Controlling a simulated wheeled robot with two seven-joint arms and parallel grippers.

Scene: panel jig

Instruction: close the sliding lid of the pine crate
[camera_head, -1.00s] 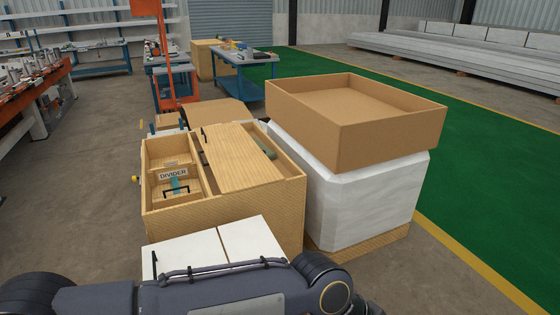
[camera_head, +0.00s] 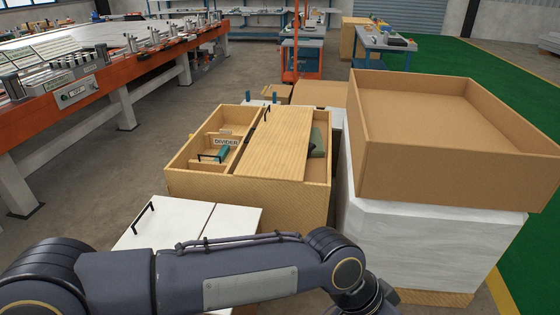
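The pine crate (camera_head: 250,199) stands in the middle of the view. Its sliding lid (camera_head: 270,143) is a flat wooden panel with a small black handle at its far end. The lid covers the middle of the crate. The left compartments are open, with a DIVIDER label and a teal item (camera_head: 223,153) inside. A narrow gap at the right is also open and holds a dark green object (camera_head: 318,143). One of my arms crosses the bottom of the view in front of the crate. Neither gripper shows.
A white cabinet (camera_head: 174,222) with a black handle stands in front of the crate. A large open cardboard box (camera_head: 424,165) sits on a white wrapped block (camera_head: 420,245) close at the right. An orange-framed work table (camera_head: 85,95) stands at the left. Grey floor is free between table and crate.

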